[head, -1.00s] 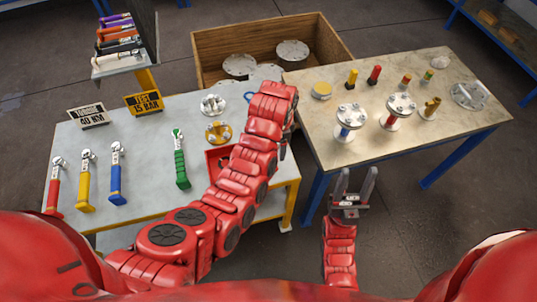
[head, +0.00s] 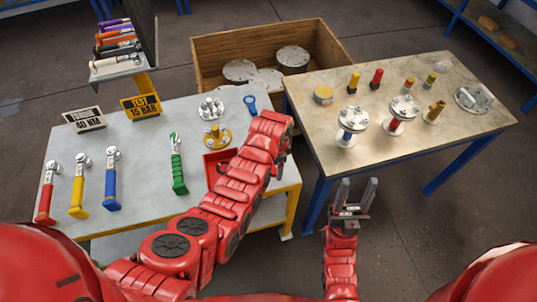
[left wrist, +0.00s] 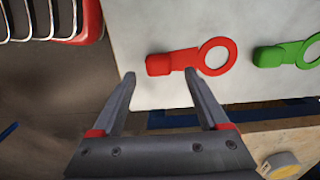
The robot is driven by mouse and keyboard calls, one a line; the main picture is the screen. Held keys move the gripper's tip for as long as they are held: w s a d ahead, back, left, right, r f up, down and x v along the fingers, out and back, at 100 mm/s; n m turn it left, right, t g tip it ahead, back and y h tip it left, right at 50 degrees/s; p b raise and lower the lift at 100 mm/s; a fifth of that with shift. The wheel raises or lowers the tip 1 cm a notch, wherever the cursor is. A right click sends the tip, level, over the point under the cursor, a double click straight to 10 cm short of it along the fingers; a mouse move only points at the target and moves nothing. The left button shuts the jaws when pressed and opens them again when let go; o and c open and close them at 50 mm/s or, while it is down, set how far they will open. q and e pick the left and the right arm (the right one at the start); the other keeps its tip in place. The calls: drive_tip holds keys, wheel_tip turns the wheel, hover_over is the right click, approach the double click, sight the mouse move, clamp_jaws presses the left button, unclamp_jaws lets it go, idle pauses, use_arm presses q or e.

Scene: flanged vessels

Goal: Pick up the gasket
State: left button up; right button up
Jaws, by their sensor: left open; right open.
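A red ring with a handle-like tab, which looks like a gasket (left wrist: 217,57), lies flat near the edge of the pale table. A green one (left wrist: 283,54) lies to its right. A blue one (head: 251,105) lies at the far right of the grey table. The red and green ones are hidden behind my left arm in the head view. My left gripper (left wrist: 160,75) is open and empty, its fingertips just short of the red tab, one on each side; the height gap is unclear. My right gripper (head: 358,184) is open and empty, in front of the right table.
The grey table (head: 140,165) holds torque wrenches, signs, a red tray (head: 213,172) and flange parts. The right table (head: 430,150) holds flanged vessels (head: 352,122), a tape roll (head: 323,94) and small fittings. A wooden crate (head: 215,50) with discs stands behind. A gap separates the tables.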

use_arm(q)
drive_tip(key=shift+f, duration=0.75)
drive_tip(key=c, duration=1.2)
drive_tip(key=shift+r, duration=0.2)
